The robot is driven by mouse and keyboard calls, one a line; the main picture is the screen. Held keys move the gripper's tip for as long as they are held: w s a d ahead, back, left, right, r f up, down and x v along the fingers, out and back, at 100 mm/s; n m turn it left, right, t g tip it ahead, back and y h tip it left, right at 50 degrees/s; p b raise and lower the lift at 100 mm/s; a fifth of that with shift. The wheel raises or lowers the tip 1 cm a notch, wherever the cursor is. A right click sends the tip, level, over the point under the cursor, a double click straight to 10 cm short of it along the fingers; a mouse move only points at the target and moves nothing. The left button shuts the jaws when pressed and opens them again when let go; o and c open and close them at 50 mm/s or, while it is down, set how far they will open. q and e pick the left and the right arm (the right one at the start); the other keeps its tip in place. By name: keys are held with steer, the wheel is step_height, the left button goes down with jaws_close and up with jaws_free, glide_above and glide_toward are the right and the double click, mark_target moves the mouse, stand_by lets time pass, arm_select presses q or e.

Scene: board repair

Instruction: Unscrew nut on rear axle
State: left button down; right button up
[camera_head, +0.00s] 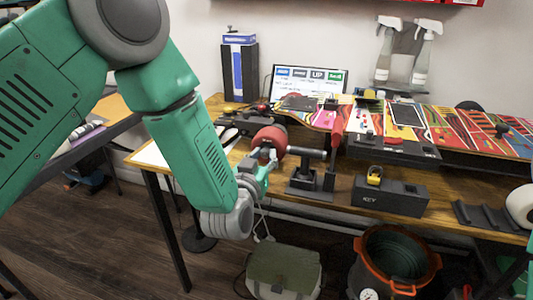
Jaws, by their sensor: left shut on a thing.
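A red wheel (270,137) sits at the left end of a silver axle (307,152), which is held on a dark stand (308,182) at the front of the wooden workbench. My left gripper (264,158) reaches in from the left. Its fingers are closed at the outer face of the red wheel, where the axle nut sits. The nut is too small and too hidden by the fingers to be seen. My right gripper is not in view.
A colourful skateboard deck (455,130) lies at the back of the workbench (345,192). A grey KEY box (390,195) stands right of the stand. An orange-rimmed bucket (373,250) and an olive-topped container (284,262) are below the bench's front edge.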

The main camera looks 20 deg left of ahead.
arm_select(q)
steer(key=n, duration=0.2)
steer(key=shift+s+f+n, duration=0.1)
steer(key=shift+f+n, duration=0.2)
steer(key=shift+n, duration=0.1)
steer(key=shift+a+n, duration=0.1)
steer(key=shift+n, duration=1.1)
steer(key=n, duration=0.3)
steer(key=c, duration=1.2)
jaws_free()
steer(key=shift+r, duration=0.1)
steer(key=shift+c, duration=0.6)
steer(key=shift+c, duration=0.9)
steer(key=shift+r, duration=0.1)
